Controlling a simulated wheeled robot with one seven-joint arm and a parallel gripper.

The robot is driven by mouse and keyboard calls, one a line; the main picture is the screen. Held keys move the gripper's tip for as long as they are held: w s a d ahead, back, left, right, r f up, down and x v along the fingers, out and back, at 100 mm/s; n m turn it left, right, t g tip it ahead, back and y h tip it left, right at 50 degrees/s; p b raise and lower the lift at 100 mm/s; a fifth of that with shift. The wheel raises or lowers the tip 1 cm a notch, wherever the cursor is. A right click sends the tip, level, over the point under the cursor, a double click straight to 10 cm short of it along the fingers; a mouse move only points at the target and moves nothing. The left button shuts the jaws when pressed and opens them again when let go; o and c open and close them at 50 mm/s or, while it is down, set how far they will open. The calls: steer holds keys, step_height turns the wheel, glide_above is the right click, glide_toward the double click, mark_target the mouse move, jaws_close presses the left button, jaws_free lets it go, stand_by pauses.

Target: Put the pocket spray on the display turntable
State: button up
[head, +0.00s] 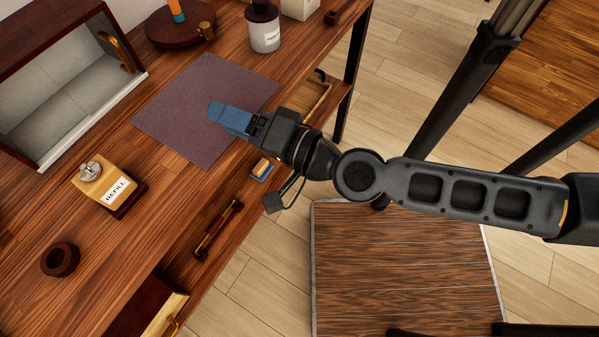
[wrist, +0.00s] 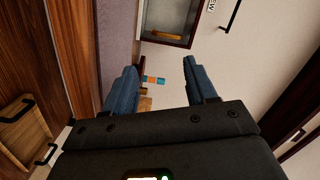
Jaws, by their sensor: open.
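A round dark red wooden turntable (head: 160,34) with a small brass knob sits at the top left of the bench in the head view. A small orange and teal upright item (head: 177,12) stands on it, cut off by the frame edge; I cannot tell if this is the pocket spray. A similar orange and teal item (wrist: 153,80) shows between my fingers in the wrist view, some way beyond them. My gripper (head: 216,112) has blue fingers, is open and empty, and hangs over the purple mat. It also shows in the wrist view (wrist: 160,78).
A purple mat (head: 180,110) lies mid-bench. A white jar (head: 264,36) stands at the back.

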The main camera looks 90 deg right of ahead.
steer(key=s+a+r+n+g+y, duration=0.1)
steer(key=s+a+n+y, duration=0.6)
steer(key=n, duration=1.2)
steer(key=shift+s+a+r+y, duration=0.2)
steer(key=shift+s+a+y, duration=0.2)
steer(key=shift+s+a, duration=1.25)
steer(key=shift+w+a, duration=0.15)
